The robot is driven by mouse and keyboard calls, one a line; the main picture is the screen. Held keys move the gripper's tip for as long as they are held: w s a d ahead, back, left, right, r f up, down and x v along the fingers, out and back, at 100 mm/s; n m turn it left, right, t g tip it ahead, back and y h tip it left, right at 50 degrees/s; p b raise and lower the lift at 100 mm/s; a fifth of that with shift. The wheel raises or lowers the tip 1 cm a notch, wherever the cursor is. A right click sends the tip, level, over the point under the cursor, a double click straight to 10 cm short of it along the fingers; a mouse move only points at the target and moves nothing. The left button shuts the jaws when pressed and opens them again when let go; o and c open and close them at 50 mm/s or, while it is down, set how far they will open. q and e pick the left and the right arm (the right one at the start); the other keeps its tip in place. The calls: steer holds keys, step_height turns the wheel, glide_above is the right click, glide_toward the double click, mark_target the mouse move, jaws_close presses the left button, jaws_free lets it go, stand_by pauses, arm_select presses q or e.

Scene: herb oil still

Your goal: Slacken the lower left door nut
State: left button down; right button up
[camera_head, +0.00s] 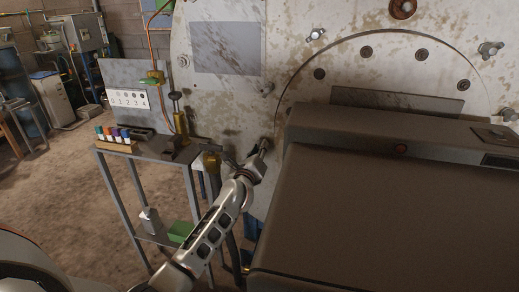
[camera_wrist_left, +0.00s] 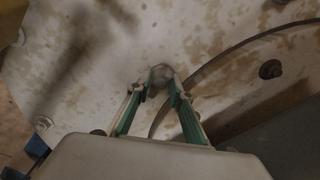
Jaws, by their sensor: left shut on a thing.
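The pale, stained still front (camera_head: 230,103) carries a round door (camera_head: 390,75) with wing-like nuts around its rim. The lower left door nut (camera_wrist_left: 161,73) is a small grey metal piece at the door's left edge in the left wrist view. My left gripper (camera_head: 264,145) reaches it from below in the head view. In the left wrist view my left gripper's green-lined fingers (camera_wrist_left: 160,82) close in on the nut, which sits between their tips. The fingertips partly hide it. My right gripper is not in view.
Other door nuts show at the upper left (camera_head: 316,34), left (camera_head: 267,89) and upper right (camera_head: 490,49). A metal stand (camera_head: 150,150) with several small coloured bottles (camera_head: 115,135) stands left of my arm. A numbered card (camera_head: 128,99) is behind it. Bare floor lies farther left.

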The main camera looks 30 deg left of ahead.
arm_select(q)
steer(key=shift+r, duration=0.1)
steer(key=c, duration=1.8)
jaws_free()
steer(key=v, duration=1.2)
steer(key=shift+d, duration=0.1)
